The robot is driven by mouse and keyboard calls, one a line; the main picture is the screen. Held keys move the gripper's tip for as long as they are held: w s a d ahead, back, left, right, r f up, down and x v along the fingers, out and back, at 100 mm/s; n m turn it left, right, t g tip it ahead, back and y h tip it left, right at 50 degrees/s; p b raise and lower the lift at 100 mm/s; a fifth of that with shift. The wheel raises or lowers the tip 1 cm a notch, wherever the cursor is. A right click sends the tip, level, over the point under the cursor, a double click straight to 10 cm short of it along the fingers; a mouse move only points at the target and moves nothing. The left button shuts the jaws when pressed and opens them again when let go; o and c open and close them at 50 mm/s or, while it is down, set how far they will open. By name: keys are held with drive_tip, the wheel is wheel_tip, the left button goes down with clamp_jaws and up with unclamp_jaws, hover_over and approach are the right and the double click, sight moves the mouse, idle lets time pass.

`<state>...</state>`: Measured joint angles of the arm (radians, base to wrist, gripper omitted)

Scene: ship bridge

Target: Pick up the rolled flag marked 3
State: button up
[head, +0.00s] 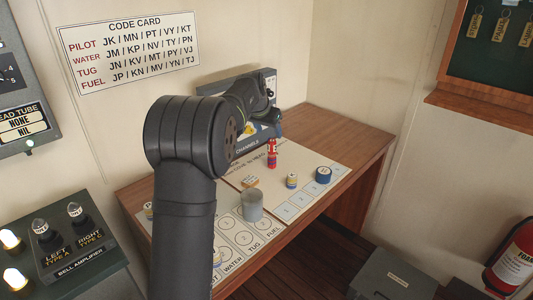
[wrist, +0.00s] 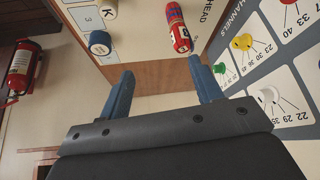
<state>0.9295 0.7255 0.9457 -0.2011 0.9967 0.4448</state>
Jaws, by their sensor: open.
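Several short rolls stand on the white mat, and I cannot read a 3 on any of them. A blue roll with a pale end (head: 323,175) stands at the right, also in the wrist view (wrist: 100,42). My gripper (wrist: 161,67) is open and empty. In the head view one blue fingertip shows above the red roll.
The channels board (head: 250,143) with coloured pegs rises behind, close to my gripper. The wooden desk (head: 355,145) has free room at its back right.

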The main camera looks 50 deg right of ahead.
sight(272, 147)
drive_tip(key=shift+n+t, duration=0.5)
drive_tip(key=shift+n, duration=0.3)
drive_tip(key=w+d+f, duration=0.2)
drive_tip(key=f, duration=0.1)
drive_tip(key=w+d+f, duration=0.2)
drive_tip(key=f, duration=0.1)
drive_tip(key=w+d+f, duration=0.1)
drive_tip(key=d+f, duration=0.1)
drive_tip(key=f, duration=0.1)
drive_tip(key=shift+w+d, duration=0.1)
drive_tip(key=shift+w, duration=0.3)
drive_tip(key=shift+s+x, duration=0.2)
drive_tip(key=shift+x, duration=2.85)
drive_tip(key=shift+d, duration=0.1)
drive_tip(key=shift+c, duration=0.2)
drive_tip(key=c, duration=1)
